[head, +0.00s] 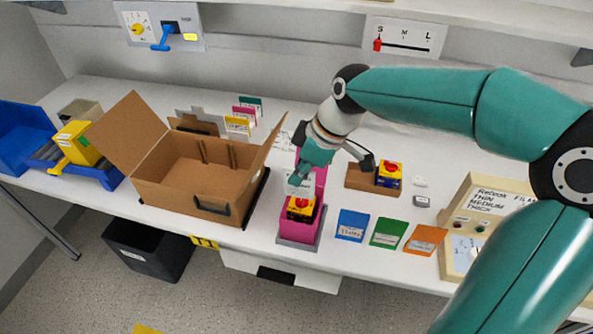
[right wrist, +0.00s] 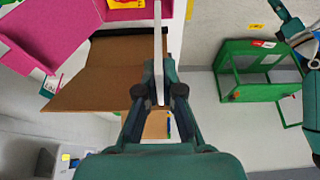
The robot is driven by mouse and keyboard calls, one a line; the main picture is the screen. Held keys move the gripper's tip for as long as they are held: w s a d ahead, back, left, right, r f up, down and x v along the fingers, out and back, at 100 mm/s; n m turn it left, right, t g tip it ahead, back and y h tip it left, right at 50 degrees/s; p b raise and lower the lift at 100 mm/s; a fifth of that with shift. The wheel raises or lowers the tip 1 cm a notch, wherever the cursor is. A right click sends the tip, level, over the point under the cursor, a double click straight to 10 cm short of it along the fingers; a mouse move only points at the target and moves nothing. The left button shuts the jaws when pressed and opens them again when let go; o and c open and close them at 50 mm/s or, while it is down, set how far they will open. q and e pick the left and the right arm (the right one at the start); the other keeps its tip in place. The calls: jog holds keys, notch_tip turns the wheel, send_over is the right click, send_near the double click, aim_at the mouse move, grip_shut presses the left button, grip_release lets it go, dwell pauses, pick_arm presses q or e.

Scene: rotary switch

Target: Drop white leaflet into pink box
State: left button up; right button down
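The pink box (head: 296,230) stands open near the table's front edge in the head view, with its pink lid (head: 320,180) raised behind. A yellow-and-red rotary switch (head: 301,208) sits in it. My right gripper (head: 306,172) is shut on the white leaflet (head: 297,186), which hangs above the box, partly hidden by the fingers. In the right wrist view the leaflet (right wrist: 158,45) shows edge-on between the fingertips (right wrist: 159,92). Pink box parts (right wrist: 45,35) show at upper left there. My left gripper is not in view.
A large open cardboard carton (head: 180,190) stands left of the pink box. Blue (head: 352,226), green (head: 388,233) and orange (head: 425,240) leaflets lie to its right. A small brown carton (head: 372,180) holding another switch (head: 390,174) sits behind them.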

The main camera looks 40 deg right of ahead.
jog(key=shift+d+f, duration=0.15)
jog(key=shift+w+f+b, duration=0.1)
jog(key=shift+f+b, duration=0.15)
jog(key=shift+b, duration=0.15)
notch_tip(320, 180, down, 10)
jog(key=b, duration=0.9)
jog(key=c, duration=1.2)
grip_release()
jog(key=shift+c, duration=0.2)
jog(key=shift+r, duration=0.1)
jog(key=shift+r+p, duration=3.05)
jog(key=shift+r, duration=0.95)
